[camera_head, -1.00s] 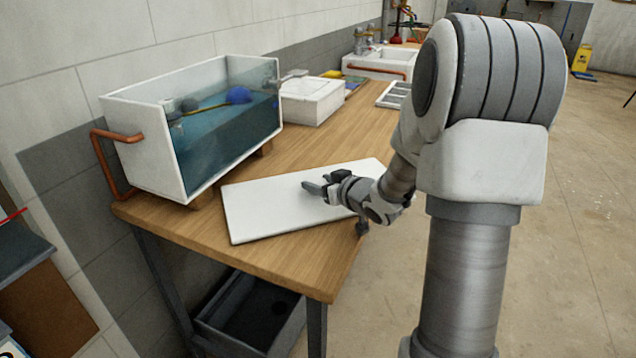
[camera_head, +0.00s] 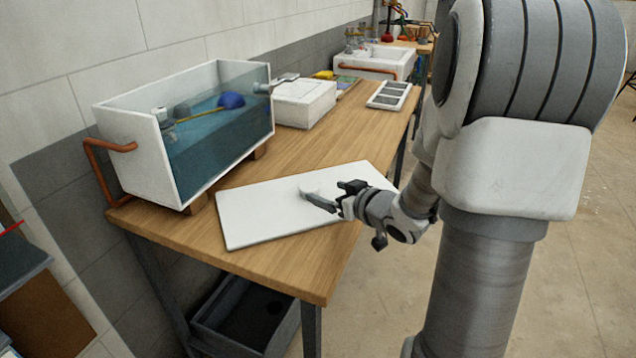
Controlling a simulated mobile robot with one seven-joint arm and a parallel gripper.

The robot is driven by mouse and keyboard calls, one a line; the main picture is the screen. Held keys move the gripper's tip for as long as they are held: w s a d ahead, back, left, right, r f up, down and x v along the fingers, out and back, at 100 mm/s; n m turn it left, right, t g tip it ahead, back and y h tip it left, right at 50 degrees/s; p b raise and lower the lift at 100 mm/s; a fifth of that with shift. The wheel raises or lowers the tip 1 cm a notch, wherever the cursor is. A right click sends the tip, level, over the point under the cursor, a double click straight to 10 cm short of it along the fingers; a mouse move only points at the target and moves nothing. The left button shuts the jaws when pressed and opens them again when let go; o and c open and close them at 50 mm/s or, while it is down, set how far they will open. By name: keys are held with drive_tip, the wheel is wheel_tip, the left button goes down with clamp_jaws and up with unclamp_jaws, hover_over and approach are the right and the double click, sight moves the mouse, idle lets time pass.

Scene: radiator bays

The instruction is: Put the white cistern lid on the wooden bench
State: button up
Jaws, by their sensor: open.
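The white cistern lid (camera_head: 265,212) is a flat white slab. It lies flat on the wooden bench (camera_head: 310,148), in front of the open cistern (camera_head: 125,137). My gripper (camera_head: 322,195) is open, with its fingers over the right part of the lid. A soft shadow shows on the lid by the fingers. I cannot tell whether the fingertips touch the lid. Nothing shows between the fingers. My wrist and forearm hide part of the bench's right edge and the lid's right end.
The cut-open cistern holds water, a blue float (camera_head: 231,100) and a copper pipe (camera_head: 105,160) on its left. A dark bin (camera_head: 245,315) is below the bench. Floor is clear at right.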

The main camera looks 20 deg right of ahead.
drive_tip(key=p+v, duration=0.1)
drive_tip(key=v, duration=0.3)
drive_tip(key=shift+s, duration=0.15)
